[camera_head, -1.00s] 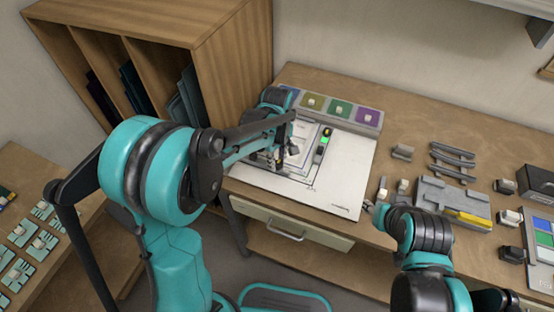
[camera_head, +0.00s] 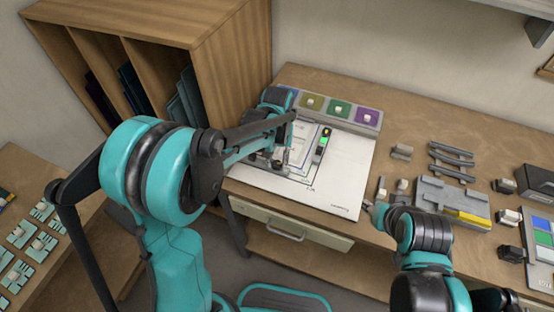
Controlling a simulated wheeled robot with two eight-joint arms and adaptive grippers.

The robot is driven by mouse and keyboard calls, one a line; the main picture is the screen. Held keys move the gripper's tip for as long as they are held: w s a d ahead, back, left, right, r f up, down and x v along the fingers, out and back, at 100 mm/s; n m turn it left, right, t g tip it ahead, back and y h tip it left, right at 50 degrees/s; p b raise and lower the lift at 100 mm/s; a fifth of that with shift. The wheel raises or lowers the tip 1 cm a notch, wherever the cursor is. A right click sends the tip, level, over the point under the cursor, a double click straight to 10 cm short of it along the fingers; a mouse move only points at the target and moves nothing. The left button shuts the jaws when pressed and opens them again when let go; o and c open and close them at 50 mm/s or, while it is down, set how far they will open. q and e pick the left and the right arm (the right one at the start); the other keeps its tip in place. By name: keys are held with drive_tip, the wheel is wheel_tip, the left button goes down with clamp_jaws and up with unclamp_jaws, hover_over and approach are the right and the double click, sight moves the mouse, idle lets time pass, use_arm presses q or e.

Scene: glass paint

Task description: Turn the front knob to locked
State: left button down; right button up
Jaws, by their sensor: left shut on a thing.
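A white board (camera_head: 330,195) lies on the wooden bench and carries a pale framed panel (camera_head: 312,140). A dark strip with a lit green patch (camera_head: 322,141) is at the panel's right side. My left gripper (camera_head: 280,162) is low at the panel's front left and shut on a small dark part, seemingly the front knob; my own arm covers much of it, so the knob's angle cannot be read. My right gripper (camera_head: 371,207) is by the board's front right corner, small and partly hidden by its own arm; its jaws cannot be made out.
A grey rail with coloured squares (camera_head: 340,109) stands behind the board. A grey fixture with a yellow piece (camera_head: 452,200), grey racks (camera_head: 452,160) and small blocks are to the right. A tall wooden shelf (camera_head: 235,70) rises at the back left. A drawer (camera_head: 290,225) is under the bench.

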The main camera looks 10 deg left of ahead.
sight(278, 163)
use_arm(q)
drive_tip(key=m, duration=0.6)
drive_tip(key=shift+d, duration=0.1)
idle(0.5)
drive_tip(key=c, duration=1.2)
unclamp_jaws()
wheel_tip(278, 163, up, 12)
